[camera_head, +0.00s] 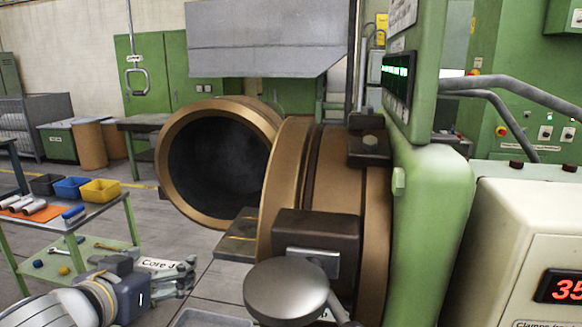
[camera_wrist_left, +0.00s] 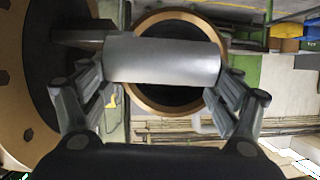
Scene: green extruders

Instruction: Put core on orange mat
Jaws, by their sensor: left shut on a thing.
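My left gripper (camera_head: 182,275) is low at the left of the head view, in front of the machine. In the left wrist view, its two fingers (camera_wrist_left: 162,85) are shut on a plain grey cylindrical core (camera_wrist_left: 162,60), which lies crosswise between them. In the head view the fingers hide most of that spot; a pale surface lettered "Core" shows beside them. The orange mat (camera_head: 42,216) lies on a cart at the far left, with several grey-white cylinders on it. The gripper is to the right of the mat and apart from it. My right gripper is out of view.
The green cart (camera_head: 105,212) also bears black, blue and yellow bins (camera_head: 100,190), with tools on its lower shelf. A machine with a large bronze-rimmed barrel (camera_head: 220,165) fills the middle. Grey floor (camera_head: 180,238) lies open between cart and machine. A grey bin (camera_head: 210,318) shows below.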

